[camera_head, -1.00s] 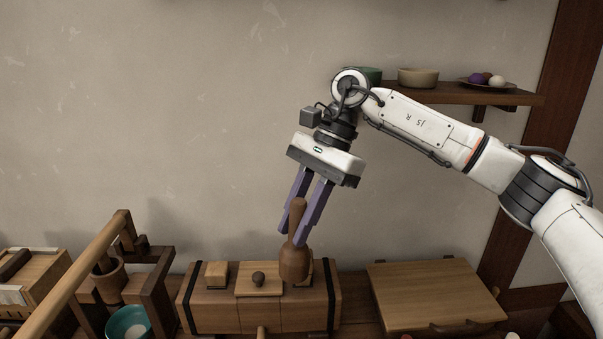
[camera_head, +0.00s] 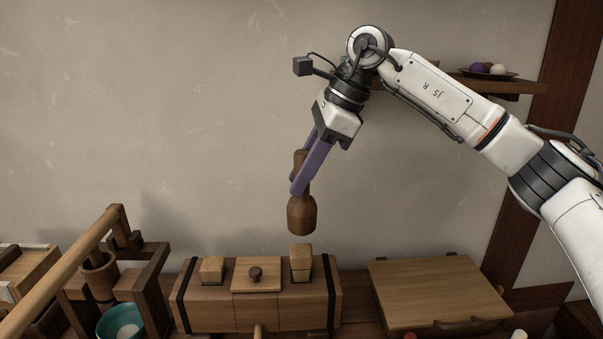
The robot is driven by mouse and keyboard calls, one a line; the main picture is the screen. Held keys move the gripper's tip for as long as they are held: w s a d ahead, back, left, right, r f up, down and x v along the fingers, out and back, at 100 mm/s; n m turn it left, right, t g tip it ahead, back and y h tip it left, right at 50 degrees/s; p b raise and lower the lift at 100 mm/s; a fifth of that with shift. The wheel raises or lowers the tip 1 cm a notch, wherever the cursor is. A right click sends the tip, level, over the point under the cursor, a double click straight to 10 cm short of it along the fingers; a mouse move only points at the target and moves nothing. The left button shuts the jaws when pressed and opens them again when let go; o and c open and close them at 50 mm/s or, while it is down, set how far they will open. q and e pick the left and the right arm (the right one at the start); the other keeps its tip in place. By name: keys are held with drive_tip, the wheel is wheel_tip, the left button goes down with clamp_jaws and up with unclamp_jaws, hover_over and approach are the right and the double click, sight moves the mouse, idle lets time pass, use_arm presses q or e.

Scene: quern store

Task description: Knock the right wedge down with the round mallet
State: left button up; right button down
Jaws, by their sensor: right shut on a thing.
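My right gripper (camera_head: 301,187) is shut on the handle of the round wooden mallet (camera_head: 301,214). The mallet hangs head down, nearly upright, a short gap above the right wedge (camera_head: 301,262). The right wedge is a pale wooden block standing upright in the top of the wooden press box (camera_head: 222,308), near its right end. It stands taller than the left wedge (camera_head: 212,269). My left gripper is not in view.
A flat wooden board (camera_head: 436,292) lies to the right of the box. At left are a wooden frame with a long pole (camera_head: 62,273) and a teal bowl (camera_head: 121,321). A wall shelf (camera_head: 520,87) holds a plate of balls behind my arm.

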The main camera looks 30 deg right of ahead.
sight(301, 199)
idle(0.3)
wheel_tip(301, 199, down, 6)
drive_tip(key=b, duration=0.3)
drive_tip(key=shift+s+r, duration=0.1)
drive_tip(key=shift+r, duration=0.4)
wheel_tip(301, 199, up, 4)
drive_tip(key=p, duration=0.4)
drive_tip(key=shift+a+f, duration=0.1)
drive_tip(key=shift+f, duration=0.2)
